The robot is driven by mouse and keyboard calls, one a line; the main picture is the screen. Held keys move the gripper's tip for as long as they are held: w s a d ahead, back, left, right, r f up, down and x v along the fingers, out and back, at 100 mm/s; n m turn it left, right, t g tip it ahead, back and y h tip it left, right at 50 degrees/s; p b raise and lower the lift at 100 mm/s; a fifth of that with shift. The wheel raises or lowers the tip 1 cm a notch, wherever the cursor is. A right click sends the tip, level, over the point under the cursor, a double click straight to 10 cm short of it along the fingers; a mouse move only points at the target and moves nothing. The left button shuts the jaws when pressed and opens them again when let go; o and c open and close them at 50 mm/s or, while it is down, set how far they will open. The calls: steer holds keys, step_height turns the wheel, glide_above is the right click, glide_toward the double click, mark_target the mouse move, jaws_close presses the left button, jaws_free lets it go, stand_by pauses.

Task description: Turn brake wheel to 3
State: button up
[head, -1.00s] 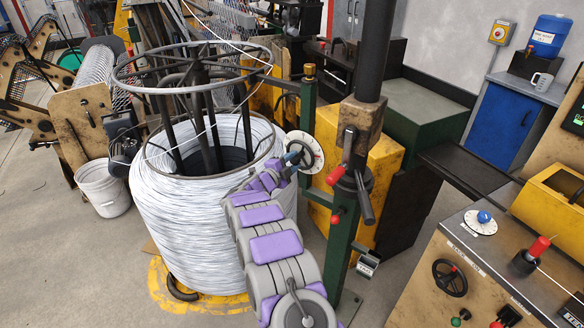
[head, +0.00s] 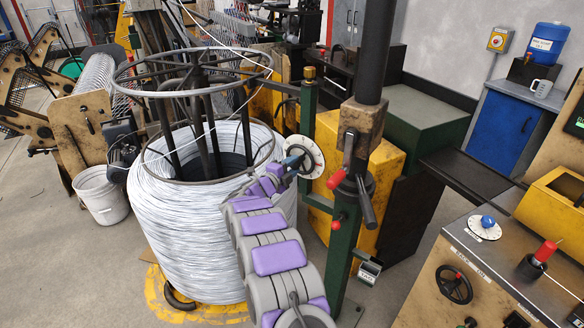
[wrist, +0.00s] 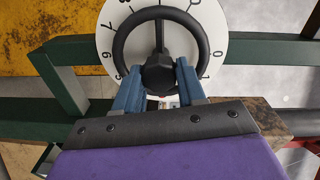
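The brake wheel is a small black handwheel (wrist: 117,52) in front of a white numbered dial (wrist: 222,30) in the wrist view. A dark spoke runs up from its black hub (wrist: 159,73). In the head view the dial (head: 313,150) is on the green frame right of the wire coil. My gripper (wrist: 160,68) reaches the wheel from below, its blue fingers apart on either side of the hub. Whether they press on the hub or only straddle it is unclear. My gripper also shows in the head view (head: 298,158), small beside the dial.
The white wire coil (head: 185,220) with its ring-topped stand is close on the left of my arm. A dark post with a red-handled lever (head: 337,178) stands just right of the wheel. A control desk (head: 470,265) is at the right. Open floor is at the left.

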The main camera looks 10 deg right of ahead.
steer(key=o, duration=0.4)
steer(key=shift+f, duration=0.1)
steer(key=shift+o, duration=0.2)
steer(key=p+v, duration=0.3)
steer(key=v, duration=1.4)
steer(key=shift+a, duration=0.3)
steer(key=shift+s+f, duration=0.1)
